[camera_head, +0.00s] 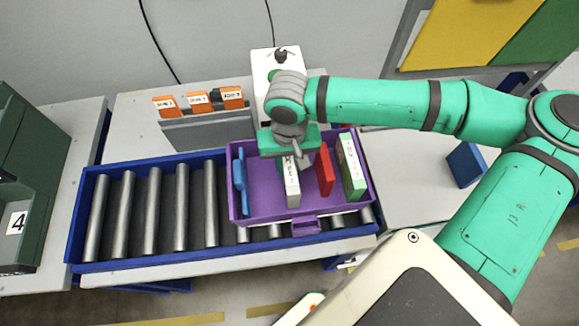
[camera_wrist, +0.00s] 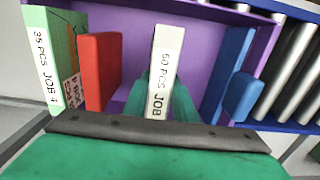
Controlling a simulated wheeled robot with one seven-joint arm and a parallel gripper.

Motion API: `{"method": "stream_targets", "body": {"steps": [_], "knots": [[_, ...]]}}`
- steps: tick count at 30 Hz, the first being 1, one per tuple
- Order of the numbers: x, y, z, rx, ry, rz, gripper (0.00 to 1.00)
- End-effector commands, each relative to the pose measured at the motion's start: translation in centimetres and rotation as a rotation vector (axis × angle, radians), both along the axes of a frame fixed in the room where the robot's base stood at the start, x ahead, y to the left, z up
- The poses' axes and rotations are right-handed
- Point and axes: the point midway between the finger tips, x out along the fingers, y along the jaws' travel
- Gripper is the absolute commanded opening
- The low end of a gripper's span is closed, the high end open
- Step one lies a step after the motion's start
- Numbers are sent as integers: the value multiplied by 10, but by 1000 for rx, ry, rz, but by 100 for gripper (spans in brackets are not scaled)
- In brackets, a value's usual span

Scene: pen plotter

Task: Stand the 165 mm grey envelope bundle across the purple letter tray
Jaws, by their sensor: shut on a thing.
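The grey envelope bundle (camera_head: 292,184) has a white label edge; in the wrist view the bundle (camera_wrist: 163,68) reads "60 PCS JOB". My gripper (camera_head: 288,160) is shut on it from above; its green fingers (camera_wrist: 166,102) show on both sides of the bundle. The bundle is upright inside the purple letter tray (camera_head: 262,220), running front to back. It has a gap to the blue piece (camera_head: 240,182) on its left and to the red slab (camera_head: 324,170) on its right. Whether its bottom touches the tray floor is hidden.
A green bundle (camera_head: 351,168) labelled "35 PCS JOB 4" stands at the tray's right end. The tray sits on a blue-framed roller conveyor (camera_head: 150,262). A grey rack with orange-topped bundles (camera_head: 198,102) is behind. A white device (camera_head: 264,68) stands behind my gripper. A blue block (camera_head: 466,163) lies right.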

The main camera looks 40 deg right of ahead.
Motion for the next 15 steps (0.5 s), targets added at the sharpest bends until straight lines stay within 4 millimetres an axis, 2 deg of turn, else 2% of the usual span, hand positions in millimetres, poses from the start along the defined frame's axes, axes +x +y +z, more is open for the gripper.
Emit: {"method": "stream_targets", "body": {"steps": [3,15], "knots": [[0,-1,-10,-1,1,0,0],[-1,-1,-14,-1,1,-2,0]]}}
